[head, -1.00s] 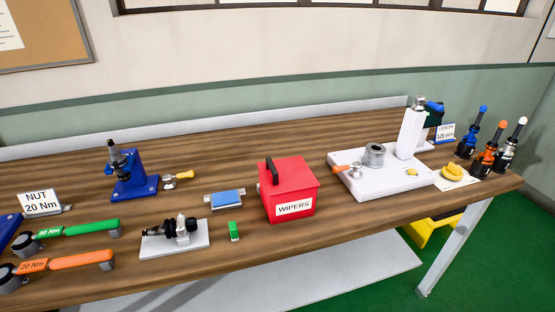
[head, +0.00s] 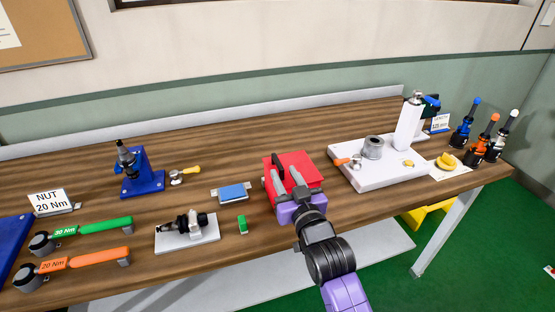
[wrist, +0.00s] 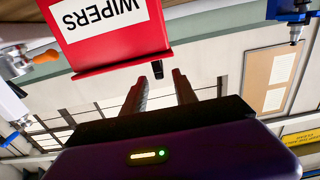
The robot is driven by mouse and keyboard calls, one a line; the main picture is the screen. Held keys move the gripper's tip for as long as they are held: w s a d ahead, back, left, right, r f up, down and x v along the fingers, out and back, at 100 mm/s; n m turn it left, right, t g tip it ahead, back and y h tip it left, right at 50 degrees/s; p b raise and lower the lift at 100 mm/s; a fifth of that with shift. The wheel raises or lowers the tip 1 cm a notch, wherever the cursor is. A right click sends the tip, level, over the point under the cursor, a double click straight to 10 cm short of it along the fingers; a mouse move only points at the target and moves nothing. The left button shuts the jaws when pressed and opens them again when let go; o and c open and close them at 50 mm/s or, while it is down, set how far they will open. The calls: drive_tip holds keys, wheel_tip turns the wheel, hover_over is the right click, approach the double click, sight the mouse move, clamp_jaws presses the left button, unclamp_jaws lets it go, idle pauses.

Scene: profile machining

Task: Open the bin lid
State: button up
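The red bin (head: 302,161) marked WIPERS stands on the workbench with its lid down. A black handle (head: 278,161) rises from the left part of the lid. My gripper (head: 285,172) is in front of and over the bin, its two fingers apart and pointing at the lid. It covers the bin's front in the head view. In the upside-down wrist view the bin's label (wrist: 99,18) shows, and the tip of the handle (wrist: 157,69) lies between and beyond the fingers of my gripper (wrist: 155,80). I see nothing held.
Left of the bin are a blue block (head: 232,192), a green block (head: 242,224) and a gauge on a white plate (head: 197,236). Right of it stands a white fixture (head: 375,180) with a tall column. Bare wood lies behind the bin.

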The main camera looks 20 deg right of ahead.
sight(278, 161)
drive_tip(key=w+p, duration=0.1)
drive_tip(key=w, duration=0.5)
drive_tip(key=shift+w, duration=0.3)
drive_tip(key=shift+c, duration=0.2)
clamp_jaws()
idle(1.0)
